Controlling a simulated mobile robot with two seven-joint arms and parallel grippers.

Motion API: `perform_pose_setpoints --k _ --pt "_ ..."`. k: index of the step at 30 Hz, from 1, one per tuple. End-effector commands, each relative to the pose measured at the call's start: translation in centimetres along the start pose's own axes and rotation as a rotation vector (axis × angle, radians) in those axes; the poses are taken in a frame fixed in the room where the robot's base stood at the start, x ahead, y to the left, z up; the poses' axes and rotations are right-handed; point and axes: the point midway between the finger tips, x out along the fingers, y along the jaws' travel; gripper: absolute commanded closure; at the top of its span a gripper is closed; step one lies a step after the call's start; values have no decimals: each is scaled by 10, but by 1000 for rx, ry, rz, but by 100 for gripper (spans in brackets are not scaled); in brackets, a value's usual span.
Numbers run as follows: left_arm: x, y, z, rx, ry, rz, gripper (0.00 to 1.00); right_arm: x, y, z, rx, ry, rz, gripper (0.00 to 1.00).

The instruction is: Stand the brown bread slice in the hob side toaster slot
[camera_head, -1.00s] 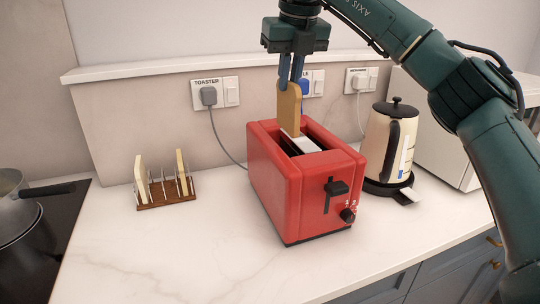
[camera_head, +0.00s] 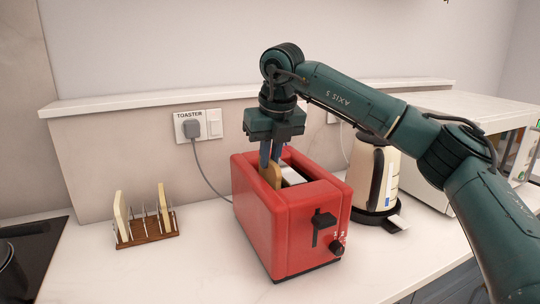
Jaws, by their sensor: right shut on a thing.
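The red toaster (camera_head: 295,225) stands on the worktop with its lever side toward me. My right gripper (camera_head: 270,157) points straight down over the toaster's left part, the hob side. It is shut on the brown bread slice (camera_head: 271,175), which is upright. The slice's lower part is hidden inside the toaster opening, at the hob side slot; its upper part shows between and below the fingers. A pale strip (camera_head: 292,174) shows in the opening to the right of the slice; I cannot tell what it is. My left gripper is not in view.
A wooden rack (camera_head: 147,232) with pale slices stands left of the toaster. The dark hob (camera_head: 35,245) is at the far left. A cream kettle (camera_head: 372,175) stands close on the right. A plug (camera_head: 191,129) with a cord is behind the toaster.

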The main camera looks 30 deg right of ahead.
Motion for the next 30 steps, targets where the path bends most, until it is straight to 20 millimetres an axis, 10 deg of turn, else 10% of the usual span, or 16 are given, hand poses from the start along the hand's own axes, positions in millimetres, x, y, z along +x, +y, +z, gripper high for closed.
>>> perform_pose_setpoints --k 6,15,30 --pt "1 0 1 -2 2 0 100 2 0 -1 0 0 0 100" --pt "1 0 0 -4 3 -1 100 1 0 0 0 0 0 68" --pt "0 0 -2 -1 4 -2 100 -35 0 2 1 -6 1 68"
